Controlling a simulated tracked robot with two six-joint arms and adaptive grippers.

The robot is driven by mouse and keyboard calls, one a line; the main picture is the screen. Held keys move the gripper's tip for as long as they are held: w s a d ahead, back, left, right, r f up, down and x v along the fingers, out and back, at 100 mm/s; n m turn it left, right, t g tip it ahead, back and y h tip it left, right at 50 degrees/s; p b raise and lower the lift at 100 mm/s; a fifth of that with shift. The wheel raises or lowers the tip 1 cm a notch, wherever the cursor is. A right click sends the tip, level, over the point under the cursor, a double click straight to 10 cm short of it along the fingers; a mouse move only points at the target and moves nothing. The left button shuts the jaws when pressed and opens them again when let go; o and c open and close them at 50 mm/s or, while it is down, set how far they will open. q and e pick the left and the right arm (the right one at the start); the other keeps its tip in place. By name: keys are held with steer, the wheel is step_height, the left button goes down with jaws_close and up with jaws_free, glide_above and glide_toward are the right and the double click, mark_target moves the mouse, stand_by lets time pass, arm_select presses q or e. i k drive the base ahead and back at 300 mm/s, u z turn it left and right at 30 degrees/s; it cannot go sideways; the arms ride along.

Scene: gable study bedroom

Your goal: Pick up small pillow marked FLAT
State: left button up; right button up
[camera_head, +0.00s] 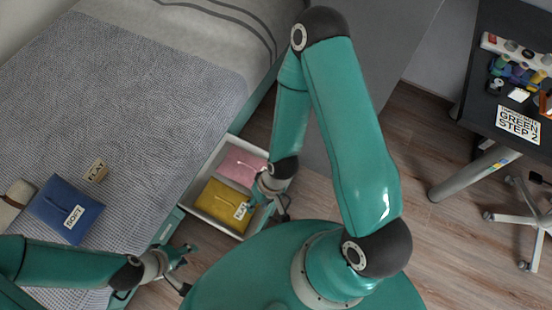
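A mustard-yellow pillow (217,200) lies in the front part of a white open drawer or box (206,162). A white label (241,211) on its right corner seems to read FLAT. My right gripper (269,208) is over the drawer's right side, close to that label. Its fingers look spread; whether they touch the pillow I cannot tell. A pink pillow (238,167) lies behind the yellow one, partly hidden by my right arm. My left gripper (187,269) is left of and in front of the drawer, fingers apart and empty.
A dark desk (490,90) with a GREEN STEP 2 sign (517,124) stands at right.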

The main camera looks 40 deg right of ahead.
mark_target(218, 200)
steer(key=z, duration=0.05)
steer(key=k, duration=1.15)
steer(key=z, duration=0.6)
